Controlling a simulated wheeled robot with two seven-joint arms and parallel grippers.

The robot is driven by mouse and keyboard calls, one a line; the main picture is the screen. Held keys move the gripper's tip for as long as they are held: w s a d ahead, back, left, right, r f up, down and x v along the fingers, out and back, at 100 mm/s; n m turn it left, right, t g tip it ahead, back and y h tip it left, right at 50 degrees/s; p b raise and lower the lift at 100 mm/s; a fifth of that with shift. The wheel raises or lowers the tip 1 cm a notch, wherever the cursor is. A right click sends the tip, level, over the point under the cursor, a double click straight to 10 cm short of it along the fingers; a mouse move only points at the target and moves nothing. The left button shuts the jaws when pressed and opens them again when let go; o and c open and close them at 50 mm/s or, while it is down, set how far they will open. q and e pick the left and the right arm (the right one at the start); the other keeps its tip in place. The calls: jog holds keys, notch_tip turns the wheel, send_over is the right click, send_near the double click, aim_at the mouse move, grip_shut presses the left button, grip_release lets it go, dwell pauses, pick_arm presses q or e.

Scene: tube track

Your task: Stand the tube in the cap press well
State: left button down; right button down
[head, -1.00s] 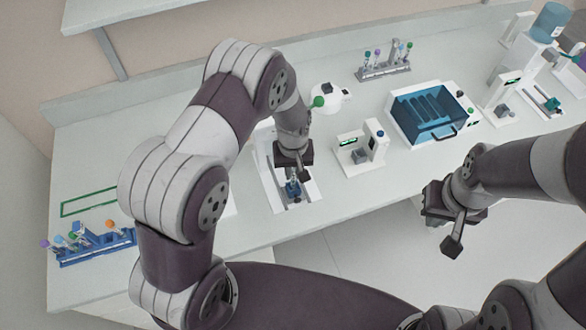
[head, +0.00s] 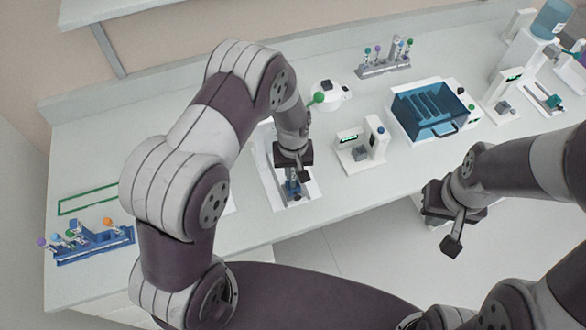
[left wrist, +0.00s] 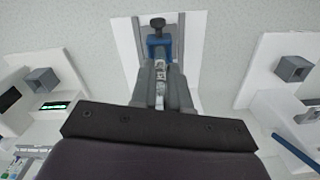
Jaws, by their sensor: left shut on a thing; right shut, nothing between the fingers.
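My left gripper (head: 300,177) points down over the white cap press (head: 268,165) at the bench's front edge. In the left wrist view it (left wrist: 160,88) is shut on the tube (left wrist: 160,78), whose pale, dark-marked side shows between the fingers. Just beyond the fingertips are a blue part (left wrist: 160,42) of the press and a dark knob (left wrist: 157,22). The blue part also shows in the head view (head: 292,188). The tube's lower end is hidden, so I cannot tell how deep it sits in the well. My right gripper (head: 452,245) is shut and empty, off the bench's front edge.
A blue rack (head: 95,252) with several capped tubes stands at the left by a green outline. A grey tube rack (head: 385,68) stands at the back.

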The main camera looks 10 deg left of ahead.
pick_arm(q)
jog(key=shift+f, duration=0.45)
jog(key=c, duration=1)
grip_release()
jog(key=shift+c, duration=0.2)
notch_tip(320, 180, up, 12)
jog(key=b, duration=0.4)
jog(key=shift+f, duration=0.25)
jog(key=shift+r, duration=0.6)
